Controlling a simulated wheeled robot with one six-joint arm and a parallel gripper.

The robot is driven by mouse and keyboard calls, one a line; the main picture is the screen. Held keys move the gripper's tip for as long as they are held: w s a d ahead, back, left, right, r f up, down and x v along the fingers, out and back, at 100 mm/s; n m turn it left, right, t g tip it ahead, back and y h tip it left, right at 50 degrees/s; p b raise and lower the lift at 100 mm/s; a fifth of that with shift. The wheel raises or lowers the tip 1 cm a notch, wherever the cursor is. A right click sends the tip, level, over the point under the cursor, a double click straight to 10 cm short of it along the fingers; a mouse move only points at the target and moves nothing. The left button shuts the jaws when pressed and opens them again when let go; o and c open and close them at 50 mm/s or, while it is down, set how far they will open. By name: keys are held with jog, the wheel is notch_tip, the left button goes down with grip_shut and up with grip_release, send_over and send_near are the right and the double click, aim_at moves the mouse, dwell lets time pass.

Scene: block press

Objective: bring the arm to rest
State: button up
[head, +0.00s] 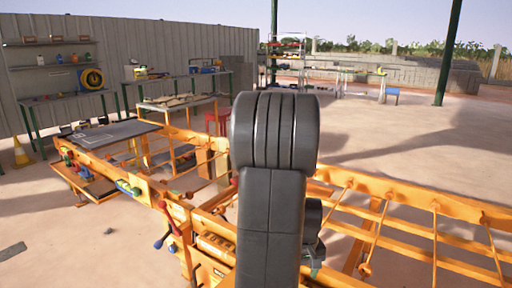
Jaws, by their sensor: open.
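My dark grey arm (272,200) rises through the middle of the head view, with its thick rounded joint at the top. A smaller dark part of my arm (314,228) shows just right of the upright link, low over the orange frame. The fingers of my gripper do not show; the arm hides what lies behind it. I cannot see whether anything is between the fingers.
The orange block press (172,197) with levers stands close on the left. Its orange rail frame (430,203) runs off to the right. A dark plate (110,133) lies on its far left part. Shelves and workbenches line the back wall. The concrete floor at the right is open.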

notch_tip(320, 180, down, 9)
jog(key=shift+s+r+b, duration=0.1)
jog(key=shift+r+b, duration=0.1)
jog(key=shift+b, duration=0.4)
jog(key=shift+f, duration=0.35)
jog(key=shift+r+m, duration=0.1)
jog(key=shift+m, duration=0.8)
jog(key=m+p, duration=0.1)
jog(key=m, duration=0.4)
jog(key=shift+m, duration=0.3)
jog(key=m+p, duration=0.1)
jog(key=m, duration=0.5)
jog(key=shift+m+p, duration=0.4)
jog(key=shift+r, duration=1.65)
